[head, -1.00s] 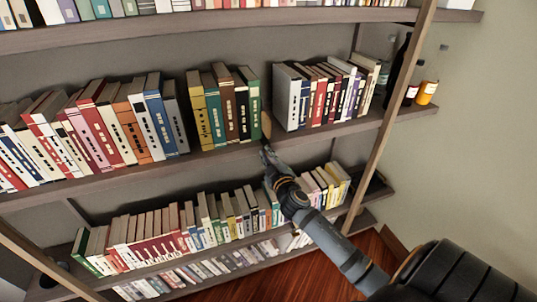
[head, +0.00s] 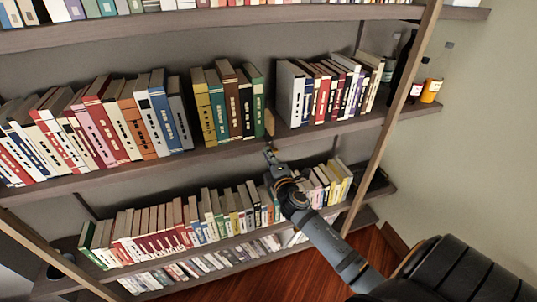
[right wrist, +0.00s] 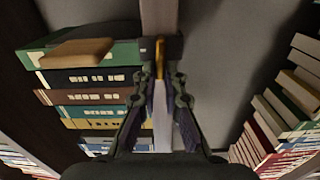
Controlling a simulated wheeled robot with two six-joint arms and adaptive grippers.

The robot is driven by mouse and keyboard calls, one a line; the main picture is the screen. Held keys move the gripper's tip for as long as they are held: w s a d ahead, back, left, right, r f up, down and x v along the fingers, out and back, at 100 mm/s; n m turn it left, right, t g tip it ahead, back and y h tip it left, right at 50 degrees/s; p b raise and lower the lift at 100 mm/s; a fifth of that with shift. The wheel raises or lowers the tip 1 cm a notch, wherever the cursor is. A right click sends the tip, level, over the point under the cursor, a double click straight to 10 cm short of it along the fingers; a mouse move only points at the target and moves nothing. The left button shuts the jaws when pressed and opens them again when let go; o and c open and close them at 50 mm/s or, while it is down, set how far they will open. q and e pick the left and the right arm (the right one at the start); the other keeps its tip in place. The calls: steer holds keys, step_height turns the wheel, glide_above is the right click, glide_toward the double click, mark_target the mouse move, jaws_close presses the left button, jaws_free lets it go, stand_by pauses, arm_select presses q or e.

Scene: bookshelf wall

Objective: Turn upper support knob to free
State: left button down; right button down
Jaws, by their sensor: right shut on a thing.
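My right gripper (head: 269,152) is at the front edge of the middle shelf (head: 225,152), just below the gap between two book groups. In the right wrist view its fingers (right wrist: 160,78) are closed around a thin, upright gold-yellow piece (right wrist: 159,58), which seems to be the knob. The fingers hide most of it, and its turn position cannot be told. A brown wooden support (head: 269,122) stands in the gap beside the green book (head: 258,102); it also shows in the right wrist view (right wrist: 75,53). My left gripper is not in view.
Books (head: 228,105) stand left of the gap and more books (head: 325,90) stand right of it. Bottles (head: 430,87) stand at the shelf's right end. A lower shelf of books (head: 235,215) lies beneath my right arm. A slanting post (head: 385,130) is at right.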

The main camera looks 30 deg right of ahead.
steer(key=shift+f+n, duration=0.15)
steer(key=shift+n, duration=0.25)
steer(key=c, duration=1.4)
jaws_free()
steer(key=shift+c, duration=0.2)
steer(key=v, duration=1.2)
